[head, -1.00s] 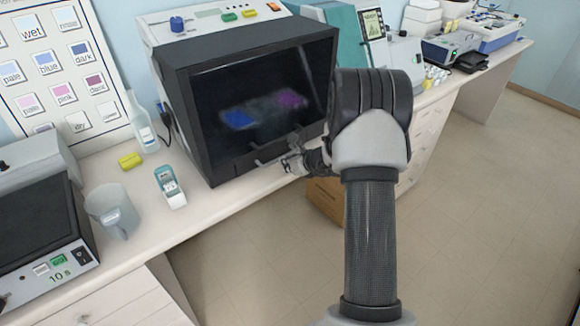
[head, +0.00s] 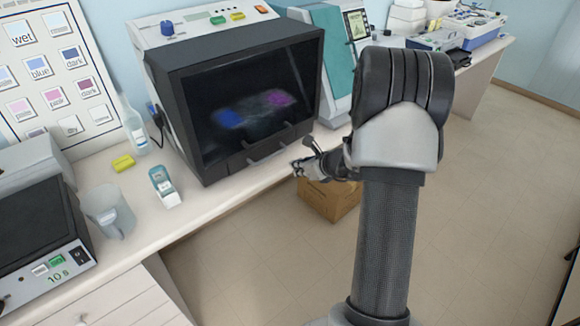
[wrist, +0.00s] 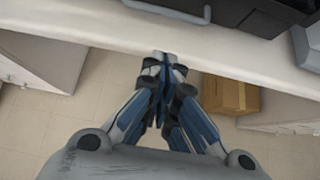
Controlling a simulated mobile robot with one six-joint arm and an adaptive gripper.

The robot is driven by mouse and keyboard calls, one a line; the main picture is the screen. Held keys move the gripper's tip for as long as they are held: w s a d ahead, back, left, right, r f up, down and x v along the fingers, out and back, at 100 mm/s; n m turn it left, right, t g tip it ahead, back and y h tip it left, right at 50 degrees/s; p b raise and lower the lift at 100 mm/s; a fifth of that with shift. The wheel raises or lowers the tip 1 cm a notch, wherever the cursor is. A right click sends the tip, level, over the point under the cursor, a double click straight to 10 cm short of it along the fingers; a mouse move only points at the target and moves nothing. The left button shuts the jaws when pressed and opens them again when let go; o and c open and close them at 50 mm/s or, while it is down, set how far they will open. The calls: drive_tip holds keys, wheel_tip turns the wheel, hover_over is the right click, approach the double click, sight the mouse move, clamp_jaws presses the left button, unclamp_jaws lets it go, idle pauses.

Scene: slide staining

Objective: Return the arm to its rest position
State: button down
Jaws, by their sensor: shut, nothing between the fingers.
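My arm rises in the middle right of the head view. My gripper (head: 303,168) shows small beside it, just off the counter's front edge and below the right end of the dark-fronted machine. In the wrist view my gripper (wrist: 165,58) has its fingertips together, with nothing between them. The fingers point at the counter's front edge (wrist: 210,61); I cannot tell if they touch it.
The dark-fronted machine (head: 250,62) with a handle bar stands on the counter (head: 190,225). A cardboard box (head: 330,199) is on the floor below.

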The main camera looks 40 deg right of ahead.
drive_tip(key=shift+v, duration=0.8)
drive_tip(key=s+a+r+n+g+y, duration=0.1)
drive_tip(key=a+r+n+y, duration=0.1)
drive_tip(key=a+r+n, duration=0.45)
drive_tip(key=a+r+n+y, duration=0.1)
drive_tip(key=a+r+n, duration=0.3)
drive_tip(key=a, duration=0.5)
drive_tip(key=s+a+r+n+g+y, duration=0.1)
drive_tip(key=s+a+r+n+g, duration=0.15)
drive_tip(key=s+a+n, duration=0.3)
drive_tip(key=s+a+r+n+g, duration=0.1)
drive_tip(key=s+a+r+n, duration=0.35)
drive_tip(key=a, duration=0.25)
drive_tip(key=s+r+n+h, duration=0.1)
drive_tip(key=s+n+h, duration=0.3)
drive_tip(key=s+n, duration=1)
drive_tip(key=s+g, duration=0.1)
drive_tip(key=s, duration=0.2)
drive_tip(key=shift+d+h, duration=0.25)
drive_tip(key=shift+h, duration=0.15)
drive_tip(key=shift+r+n, duration=0.1)
drive_tip(key=shift+n, duration=0.15)
